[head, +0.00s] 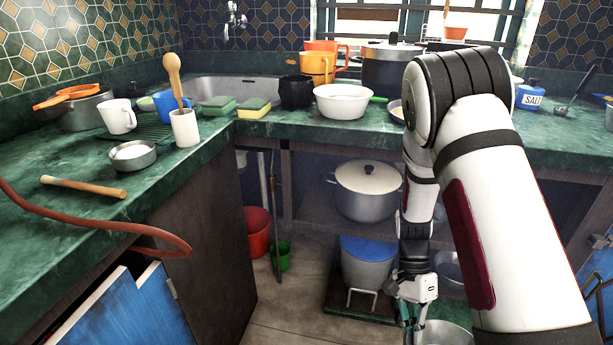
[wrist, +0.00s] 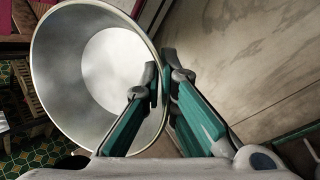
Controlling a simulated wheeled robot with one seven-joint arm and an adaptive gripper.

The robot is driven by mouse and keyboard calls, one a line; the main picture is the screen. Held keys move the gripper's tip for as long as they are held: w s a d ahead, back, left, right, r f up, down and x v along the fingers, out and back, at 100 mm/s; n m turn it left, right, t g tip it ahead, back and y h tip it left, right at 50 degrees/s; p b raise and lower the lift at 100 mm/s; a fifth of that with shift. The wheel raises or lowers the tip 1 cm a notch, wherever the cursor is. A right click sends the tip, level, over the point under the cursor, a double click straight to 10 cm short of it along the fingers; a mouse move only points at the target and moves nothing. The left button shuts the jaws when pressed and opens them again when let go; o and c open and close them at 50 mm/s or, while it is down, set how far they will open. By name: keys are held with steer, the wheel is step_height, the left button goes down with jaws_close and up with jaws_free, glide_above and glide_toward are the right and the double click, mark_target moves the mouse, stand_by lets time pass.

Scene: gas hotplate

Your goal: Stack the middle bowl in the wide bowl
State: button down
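A metal bowl (head: 446,334) shows at the bottom of the head view, partly hidden by my arm and cut off by the frame. In the wrist view the same bowl (wrist: 100,75) opens toward the camera. My gripper (wrist: 163,75) has its two fingers close together with the bowl's right rim between them, one finger inside and one outside. My gripper (head: 412,322) is low in front of the shelf in the head view. Another metal bowl (head: 449,268) sits on the shelf behind my arm, mostly hidden. I cannot tell which bowl is the middle one.
A white bowl (head: 343,103) stands on the green counter (head: 222,158). A lidded pot (head: 367,190) is on the lower shelf, and a blue-lidded bin (head: 367,263) stands below.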

steer(key=w+a+r+n+t+h, duration=0.45)
steer(key=w+r+n+h, duration=0.25)
steer(key=w+r+n, duration=0.5)
steer(key=s+r+p, duration=0.5)
steer(key=r+p, duration=0.8)
steer(key=p, duration=0.3)
steer(key=s+r+n+p, duration=0.1)
steer(key=s+r+p, duration=0.3)
steer(key=r+p, duration=0.9)
steer(key=p, duration=0.2)
steer(key=shift+s+d+r+p, duration=0.25)
steer(key=shift+s+p, duration=0.1)
steer(key=shift+s, duration=0.05)
